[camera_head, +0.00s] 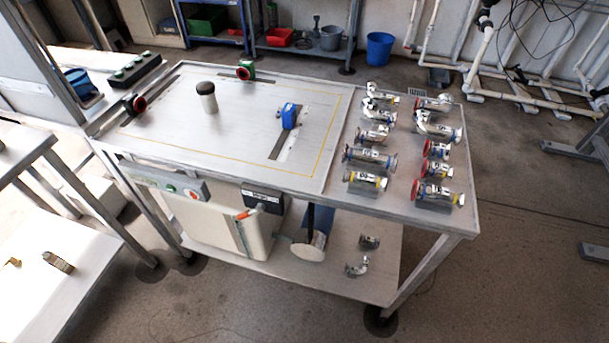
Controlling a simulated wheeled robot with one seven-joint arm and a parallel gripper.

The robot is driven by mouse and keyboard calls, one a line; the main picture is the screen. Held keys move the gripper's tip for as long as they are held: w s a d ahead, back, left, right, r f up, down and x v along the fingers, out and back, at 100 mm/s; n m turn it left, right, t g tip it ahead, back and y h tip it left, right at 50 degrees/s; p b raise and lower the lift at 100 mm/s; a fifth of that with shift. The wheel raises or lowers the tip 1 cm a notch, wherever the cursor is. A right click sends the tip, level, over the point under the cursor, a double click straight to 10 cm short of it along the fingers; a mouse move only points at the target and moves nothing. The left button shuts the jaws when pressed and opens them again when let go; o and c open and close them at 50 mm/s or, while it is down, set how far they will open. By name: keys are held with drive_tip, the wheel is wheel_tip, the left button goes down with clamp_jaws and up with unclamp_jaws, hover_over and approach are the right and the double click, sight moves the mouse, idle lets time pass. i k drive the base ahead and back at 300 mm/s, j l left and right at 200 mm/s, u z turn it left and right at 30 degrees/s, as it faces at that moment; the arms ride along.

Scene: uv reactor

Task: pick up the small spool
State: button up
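Several metal pipe pieces with coloured end flanges lie in two columns on the right part of the steel table (340,202). In the right column, two short pieces with red ends (436,150) (434,169) sit one behind the other. In front of them is a longer red-and-yellow-ended piece (437,193). The left column has a long blue-ended piece (368,157) and a yellow-ended piece (365,181) at its front. I cannot tell which piece is the small spool. My gripper is not in view.
On the table's left part stand a dark-capped cylinder (207,97), a blue clamp-like part (289,116) and a green-and-red part (245,70). Two small fittings (369,242) (357,267) lie on the lower shelf. A blue bucket (380,48) stands behind.

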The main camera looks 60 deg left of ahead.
sight(364, 182)
drive_tip(key=u, duration=1.65)
drive_tip(key=j+z, duration=0.2)
drive_tip(key=j, duration=0.15)
drive_tip(key=k+j+z, duration=0.15)
drive_tip(key=j, duration=0.25)
drive_tip(key=j+z, duration=0.2)
drive_tip(key=j, duration=0.15)
drive_tip(key=k+j+z, duration=0.2)
drive_tip(key=j, duration=0.15)
